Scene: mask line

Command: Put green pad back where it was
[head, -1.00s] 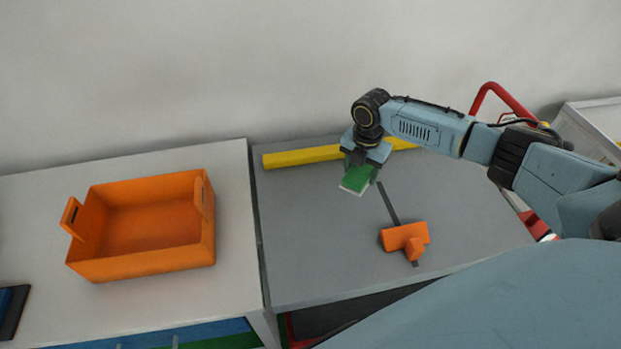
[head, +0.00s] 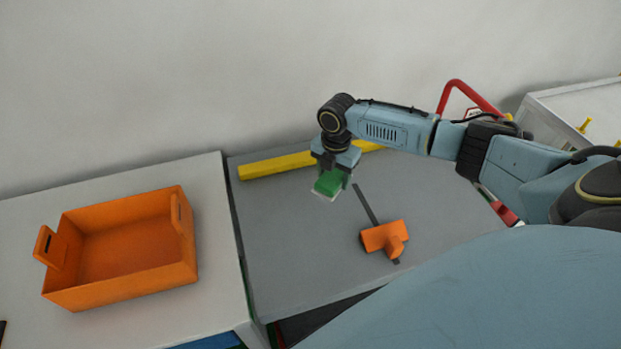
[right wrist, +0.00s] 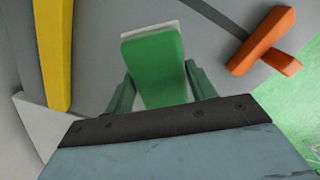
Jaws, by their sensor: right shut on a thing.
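The green pad (head: 329,184) is a small block with a pale, thin layer on its underside. My right gripper (head: 333,178) points down over the grey table (head: 290,235) and is shut on the pad. In the right wrist view the pad (right wrist: 155,68) sits between the two green fingers (right wrist: 160,88), its pale edge at the far end. I cannot tell whether the pad touches the table or hangs just above it. My left gripper is not in view.
A yellow bar (head: 275,166) lies along the back of the grey table. An orange tool with a dark bar (head: 384,237) lies right of the pad. An orange bin (head: 120,285) stands on the white table (head: 215,275) at left. The grey table's front left is clear.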

